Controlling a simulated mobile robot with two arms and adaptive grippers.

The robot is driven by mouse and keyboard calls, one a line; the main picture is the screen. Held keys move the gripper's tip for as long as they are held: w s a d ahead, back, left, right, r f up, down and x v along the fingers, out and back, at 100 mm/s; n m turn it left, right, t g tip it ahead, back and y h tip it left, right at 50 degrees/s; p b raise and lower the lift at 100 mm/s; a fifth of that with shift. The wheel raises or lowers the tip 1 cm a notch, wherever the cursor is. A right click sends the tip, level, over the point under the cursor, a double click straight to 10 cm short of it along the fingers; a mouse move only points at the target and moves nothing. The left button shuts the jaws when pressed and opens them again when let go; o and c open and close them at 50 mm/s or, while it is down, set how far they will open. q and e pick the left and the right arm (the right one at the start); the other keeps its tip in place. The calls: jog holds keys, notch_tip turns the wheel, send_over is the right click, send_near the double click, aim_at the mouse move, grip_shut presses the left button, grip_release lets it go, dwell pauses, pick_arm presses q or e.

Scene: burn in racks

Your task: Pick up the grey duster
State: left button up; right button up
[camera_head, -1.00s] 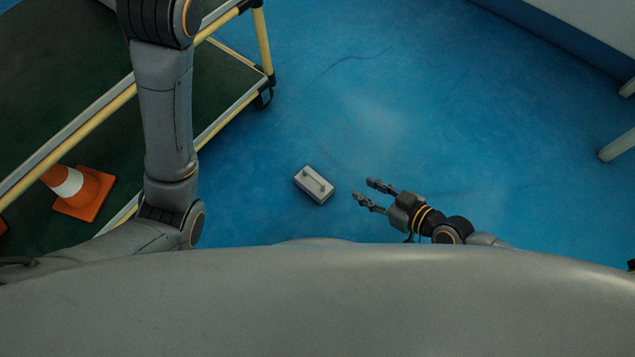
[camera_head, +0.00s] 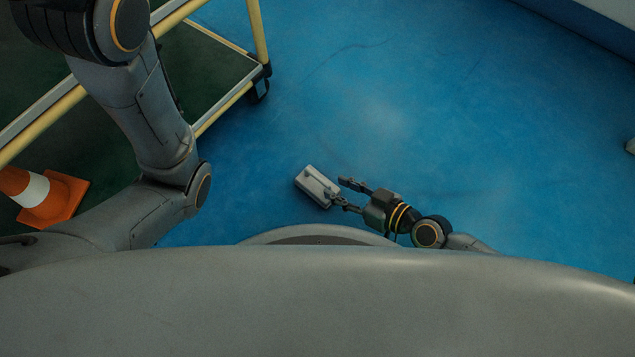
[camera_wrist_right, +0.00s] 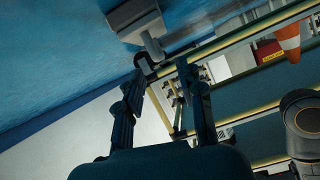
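The grey duster (camera_head: 312,184) lies on the blue floor in the head view, a pale block with a handle on top. It also shows at the top of the right wrist view (camera_wrist_right: 128,14). My right gripper (camera_head: 343,192) is open, its fingertips close to the duster's right end. One fingertip overlaps the duster's edge in the head view; I cannot tell whether they touch. In the wrist view nothing is clasped between the fingers. My left arm shows at the left, but its gripper is out of view.
A cart with yellow rails (camera_head: 256,32) and dark green shelves stands at the left. An orange and white cone (camera_head: 52,202) is on its lower shelf. Blue floor (camera_head: 430,110) is clear beyond and right of the duster.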

aim_at(324, 182)
jog(key=shift+b+x, duration=0.5)
jog(key=shift+x, duration=3.1)
jog(key=shift+d, duration=0.1)
grip_shut()
